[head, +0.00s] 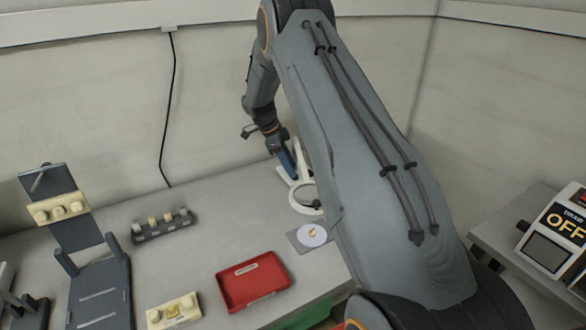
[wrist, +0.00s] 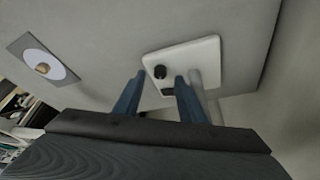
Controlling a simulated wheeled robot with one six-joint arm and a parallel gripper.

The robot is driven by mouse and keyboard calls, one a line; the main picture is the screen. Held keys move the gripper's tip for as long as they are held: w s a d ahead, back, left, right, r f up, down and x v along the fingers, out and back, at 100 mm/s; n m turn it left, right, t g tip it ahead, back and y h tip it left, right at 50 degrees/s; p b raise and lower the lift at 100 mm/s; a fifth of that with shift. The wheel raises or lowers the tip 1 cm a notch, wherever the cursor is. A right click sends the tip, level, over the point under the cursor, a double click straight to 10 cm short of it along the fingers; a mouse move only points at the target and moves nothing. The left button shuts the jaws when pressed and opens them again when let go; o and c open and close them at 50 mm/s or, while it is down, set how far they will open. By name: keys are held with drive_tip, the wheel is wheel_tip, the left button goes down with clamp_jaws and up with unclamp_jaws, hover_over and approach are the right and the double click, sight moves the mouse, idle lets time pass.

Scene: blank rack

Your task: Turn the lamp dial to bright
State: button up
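The white lamp (head: 296,172) stands at the back of the bench, with a ring-shaped part in front, partly hidden by my arm. In the wrist view its white base (wrist: 205,55) carries a small black dial (wrist: 161,71) and a dark slot beside it. The dial's setting is too small to read. My gripper (wrist: 159,76) is open, its two blue fingers apart with the dial between their tips in the picture. I cannot tell whether they touch it. In the head view my gripper (head: 287,160) is at the lamp.
A grey plate (head: 298,246) with a white disc and brass-coloured knob lies in front of the lamp. A red tray (head: 225,293), a cream block (head: 190,302), a dark peg rack (head: 146,238) and a dark stand (head: 98,285) occupy the left. An OFF-labelled box (head: 550,252) stands right.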

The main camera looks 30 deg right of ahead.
drive_tip(key=shift+p+x, duration=0.3)
drive_tip(key=shift+x, duration=0.95)
clamp_jaws()
drive_tip(key=n+t+b, duration=0.1)
drive_tip(key=n, duration=0.1)
drive_tip(key=n+b, duration=0.1)
drive_tip(key=n, duration=0.1)
drive_tip(key=shift+s+n+t, duration=0.2)
drive_tip(key=shift+n+t, duration=0.1)
drive_tip(key=shift+t, duration=0.1)
unclamp_jaws()
drive_tip(key=shift+a+r, duration=0.1)
drive_tip(key=b+v, duration=0.2)
drive_tip(key=v, duration=0.5)
drive_tip(key=shift+a+r, duration=0.2)
drive_tip(key=shift+r, duration=0.05)
